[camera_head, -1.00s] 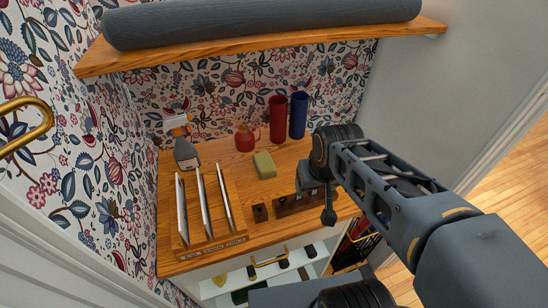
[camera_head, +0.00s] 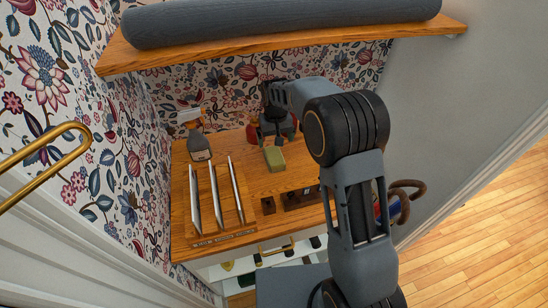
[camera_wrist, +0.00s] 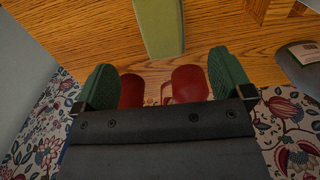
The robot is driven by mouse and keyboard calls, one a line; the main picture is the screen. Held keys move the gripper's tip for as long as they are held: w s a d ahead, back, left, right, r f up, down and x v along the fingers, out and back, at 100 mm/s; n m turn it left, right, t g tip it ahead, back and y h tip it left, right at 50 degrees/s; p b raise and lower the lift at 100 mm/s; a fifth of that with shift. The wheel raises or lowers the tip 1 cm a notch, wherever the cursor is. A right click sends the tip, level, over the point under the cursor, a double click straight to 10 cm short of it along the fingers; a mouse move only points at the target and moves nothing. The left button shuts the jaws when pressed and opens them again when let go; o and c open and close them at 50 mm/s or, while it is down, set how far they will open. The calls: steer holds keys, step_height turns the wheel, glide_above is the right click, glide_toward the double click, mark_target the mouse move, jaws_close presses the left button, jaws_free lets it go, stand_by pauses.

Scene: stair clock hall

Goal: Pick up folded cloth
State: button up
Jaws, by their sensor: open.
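A small green block-like piece (camera_head: 275,158), which looks like the folded cloth, lies flat on the wooden counter. In the wrist view the green piece (camera_wrist: 160,24) shows at the top middle, its outer end cut off by the frame edge. My gripper (camera_head: 275,136) is above the counter, just behind the green piece in the head view. In the wrist view my gripper (camera_wrist: 163,72) has its two green finger pads wide apart with nothing held between them. The green piece lies beyond the fingertips, roughly in line with the gap.
A red jug (camera_wrist: 187,84) and a red cylinder (camera_wrist: 131,90) show behind the gap. A spray bottle (camera_head: 198,145) and a rack of upright panels (camera_head: 221,236) stand at left. A dark slotted block (camera_head: 298,198) is near the front edge. A shelf (camera_head: 285,42) with a grey roll (camera_head: 275,20) hangs above.

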mark_target(275, 157)
step_height(275, 157, down, 11)
steer(key=shift+w+r+p, duration=0.1)
steer(key=shift+r+p, duration=0.05)
steer(key=shift+p, duration=0.8)
steer(key=shift+c, duration=0.3)
steer(key=c, duration=1)
steer(key=shift+r, duration=0.1)
